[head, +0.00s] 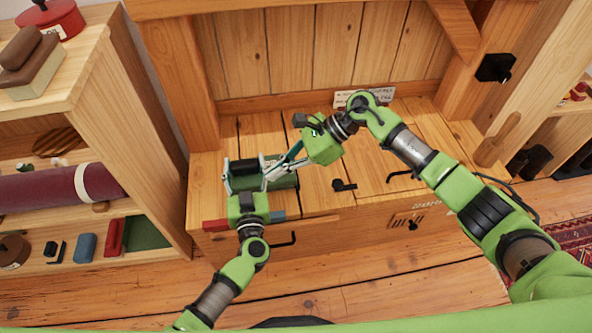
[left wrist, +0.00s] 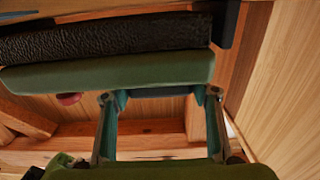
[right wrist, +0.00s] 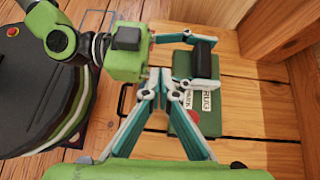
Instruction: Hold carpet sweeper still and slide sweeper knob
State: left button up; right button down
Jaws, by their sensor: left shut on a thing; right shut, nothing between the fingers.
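The carpet sweeper is a dark green box (head: 285,180) lying on the wooden bench top, with a black bar across it. It also shows in the right wrist view (right wrist: 186,120), with white labels and a red mark. My left gripper (head: 245,166) spans the black bar (right wrist: 203,58) and is shut on it. In the left wrist view the sweeper's green edge (left wrist: 110,75) lies beyond the fingers. My right gripper (head: 271,172) is shut with nothing between its fingers. Its tips (right wrist: 160,75) are close to the sweeper; contact cannot be told. I cannot make out the knob clearly.
The bench top (head: 370,170) carries black hooks or handles (head: 344,185), and a white paper sign (head: 362,98) stands at the back. A wooden shelf unit (head: 125,120) stands close on the left. A wooden post rises at the right. The bench's middle is mostly clear.

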jog(key=s+d+f+m+t+y, duration=0.1)
jog(key=d+m+t, duration=0.3)
jog(key=d, duration=0.4)
jog(key=s+d+f+m+t+y, duration=0.1)
jog(key=s+d+f+m+t, duration=0.1)
jog(key=s+d+m+t, duration=0.2)
jog(key=d+m+t, duration=0.1)
jog(key=d+t, duration=0.2)
jog(key=d, duration=0.1)
jog(key=shift+d+m+t+y, duration=0.2)
jog(key=shift+m+t+y, duration=0.1)
jog(key=x, duration=1.4)
jog(key=shift+w, duration=0.1)
